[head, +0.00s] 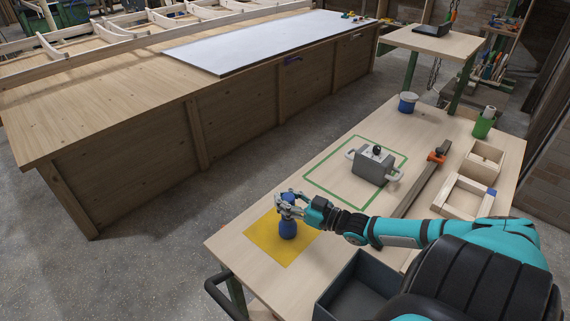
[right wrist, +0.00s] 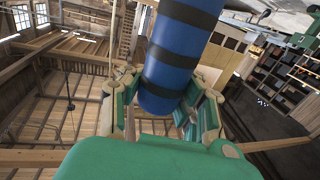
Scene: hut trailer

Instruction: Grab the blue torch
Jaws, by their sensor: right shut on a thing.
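The blue torch (head: 288,229) is upright over the yellow square (head: 262,244) near the left end of the workbench. My right gripper (head: 289,204) is around its upper part, shut on it. In the right wrist view the torch (right wrist: 179,55) is a blue cylinder with dark bands, between the fingers of the right gripper (right wrist: 165,105). I cannot tell whether its base touches the yellow square. My left gripper is not in view.
A grey box with handles (head: 372,166) stands inside a green outline. A dark open bin (head: 350,292) is at the bench's near edge. A clamp (head: 437,157), wooden frames (head: 465,197), a blue-and-white pot (head: 408,102) and a green cup (head: 484,125) lie farther right.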

